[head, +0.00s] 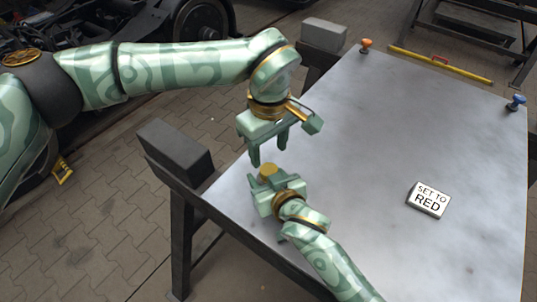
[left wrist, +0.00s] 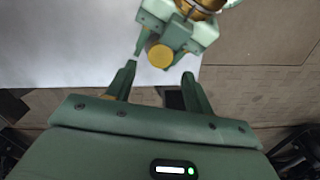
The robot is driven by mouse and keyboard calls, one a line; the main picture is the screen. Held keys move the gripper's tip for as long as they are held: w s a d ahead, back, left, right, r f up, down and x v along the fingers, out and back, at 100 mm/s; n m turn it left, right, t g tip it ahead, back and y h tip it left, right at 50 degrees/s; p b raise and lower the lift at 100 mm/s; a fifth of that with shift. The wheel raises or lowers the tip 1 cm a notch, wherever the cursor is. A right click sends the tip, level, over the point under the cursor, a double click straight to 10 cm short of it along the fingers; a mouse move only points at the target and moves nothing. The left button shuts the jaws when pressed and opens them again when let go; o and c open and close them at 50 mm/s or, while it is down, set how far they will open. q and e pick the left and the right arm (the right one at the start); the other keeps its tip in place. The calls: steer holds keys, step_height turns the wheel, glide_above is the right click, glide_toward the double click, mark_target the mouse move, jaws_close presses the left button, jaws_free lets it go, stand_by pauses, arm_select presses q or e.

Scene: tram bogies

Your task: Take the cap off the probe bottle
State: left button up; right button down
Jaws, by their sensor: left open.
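The probe bottle's round yellow cap (head: 268,171) shows near the table's left edge; it also shows in the left wrist view (left wrist: 161,57). The bottle's body is mostly hidden by my right gripper (head: 264,182), whose jaws are closed around it beneath the cap. The right gripper also shows in the left wrist view (left wrist: 168,36). My left gripper (head: 268,152) is open and empty, fingers pointing down, just above the cap. In the left wrist view the cap lies just beyond and between the left fingertips (left wrist: 159,72), with no contact visible.
The grey table (head: 350,150) is mostly clear. A "SET TO RED" sign (head: 428,199) lies on it at right. An orange-topped knob (head: 366,46), a yellow bar (head: 440,66) and a blue knob (head: 516,103) are along the back. A dark block (head: 175,150) is at the left edge.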

mark_target(269, 169)
arm_select(q)
steer(key=shift+r+m, duration=0.75)
steer(key=shift+m, duration=0.05)
step_height(269, 169, down, 8)
steer(key=shift+r, duration=0.15)
steer(key=c, duration=1)
steer(key=n, duration=0.3)
steer(key=o, duration=1.1)
